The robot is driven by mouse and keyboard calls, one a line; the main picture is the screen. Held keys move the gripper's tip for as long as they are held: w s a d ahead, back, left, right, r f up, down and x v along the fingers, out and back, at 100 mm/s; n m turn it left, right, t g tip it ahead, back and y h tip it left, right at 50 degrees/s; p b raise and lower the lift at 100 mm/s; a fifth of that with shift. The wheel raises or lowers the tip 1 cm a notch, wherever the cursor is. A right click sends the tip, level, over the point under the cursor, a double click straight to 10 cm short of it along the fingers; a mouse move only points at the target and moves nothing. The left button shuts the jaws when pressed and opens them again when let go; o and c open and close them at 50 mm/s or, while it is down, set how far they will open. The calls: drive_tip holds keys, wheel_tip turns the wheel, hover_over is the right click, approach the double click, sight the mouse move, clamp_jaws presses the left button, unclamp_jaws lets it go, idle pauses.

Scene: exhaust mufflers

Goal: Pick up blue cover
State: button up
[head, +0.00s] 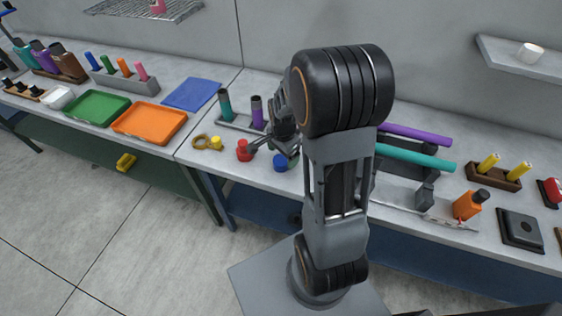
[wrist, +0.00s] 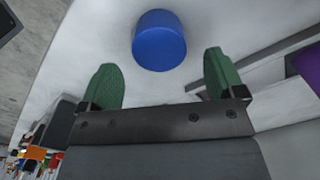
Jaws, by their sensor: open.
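The blue cover (head: 281,162) is a short blue cylinder on the grey bench, partly behind my arm in the head view. In the wrist view the blue cover (wrist: 159,41) stands just beyond the fingertips, roughly centred between them. My gripper (wrist: 162,75) is open, with two green-padded fingers spread apart and nothing between them. In the head view my gripper (head: 268,147) is just above and beside the cover, and its fingers are hard to make out.
A red cylinder (head: 244,151) stands left of the blue cover, with a yellow cylinder (head: 216,143) and a tan ring (head: 200,141) farther left. A holder with teal and purple cylinders (head: 257,112) stands behind. Teal and purple tubes (head: 415,157) lie on a rack to the right.

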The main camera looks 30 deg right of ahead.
sight(282, 159)
drive_tip(key=shift+a+f, duration=0.1)
drive_tip(key=shift+f, duration=1.85)
drive_tip(key=c, duration=1)
drive_tip(key=shift+o, duration=0.2)
